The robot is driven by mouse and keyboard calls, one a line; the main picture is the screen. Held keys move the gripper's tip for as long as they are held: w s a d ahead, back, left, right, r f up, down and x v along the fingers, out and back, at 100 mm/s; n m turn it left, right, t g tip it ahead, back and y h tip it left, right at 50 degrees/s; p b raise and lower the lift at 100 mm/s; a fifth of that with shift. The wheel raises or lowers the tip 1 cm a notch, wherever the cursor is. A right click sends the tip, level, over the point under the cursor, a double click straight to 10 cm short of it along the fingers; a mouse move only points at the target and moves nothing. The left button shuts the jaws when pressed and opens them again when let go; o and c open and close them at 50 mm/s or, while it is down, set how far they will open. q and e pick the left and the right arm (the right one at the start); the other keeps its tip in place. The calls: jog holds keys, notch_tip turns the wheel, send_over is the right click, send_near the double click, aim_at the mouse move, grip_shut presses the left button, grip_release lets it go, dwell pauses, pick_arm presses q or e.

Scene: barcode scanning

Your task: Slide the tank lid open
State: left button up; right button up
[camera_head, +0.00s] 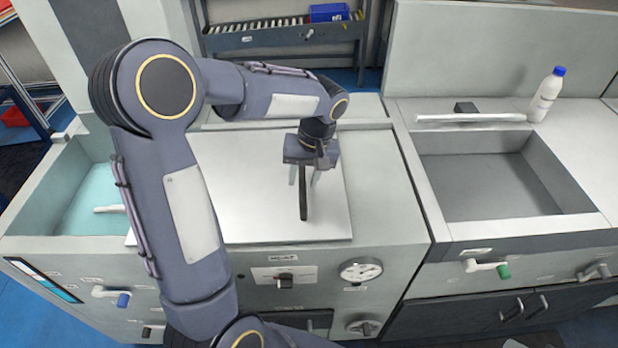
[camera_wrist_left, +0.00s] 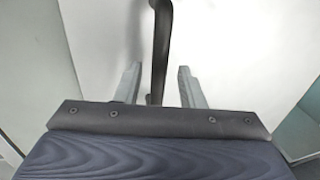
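The tank lid (camera_head: 262,205) is a flat white panel on the left machine, with a dark upright bar handle (camera_head: 303,198) on it. To the lid's left, an open part of the tank (camera_head: 88,205) shows a pale teal inside. My left gripper (camera_head: 304,177) is over the lid at the handle, pointing down. In the left wrist view, its two grey fingers (camera_wrist_left: 159,82) are apart on either side of the handle (camera_wrist_left: 161,35), with gaps visible on both sides. The lid fills much of that view (camera_wrist_left: 105,40). My right gripper is not in view.
A second sink-like basin (camera_head: 485,187) stands open at right, with a white bottle with a blue cap (camera_head: 545,97) behind it. A gauge (camera_head: 361,270), a black knob (camera_head: 286,281) and a blue-handled valve (camera_head: 112,296) are on the machine's front. My arm hides part of the lid.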

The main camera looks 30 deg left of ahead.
pick_arm(q)
jog(key=shift+s+a, duration=0.2)
jog(key=shift+a, duration=0.05)
jog(key=shift+c, duration=1.2)
jog(key=shift+s+a, duration=0.15)
jog(key=shift+a, duration=0.05)
grip_shut()
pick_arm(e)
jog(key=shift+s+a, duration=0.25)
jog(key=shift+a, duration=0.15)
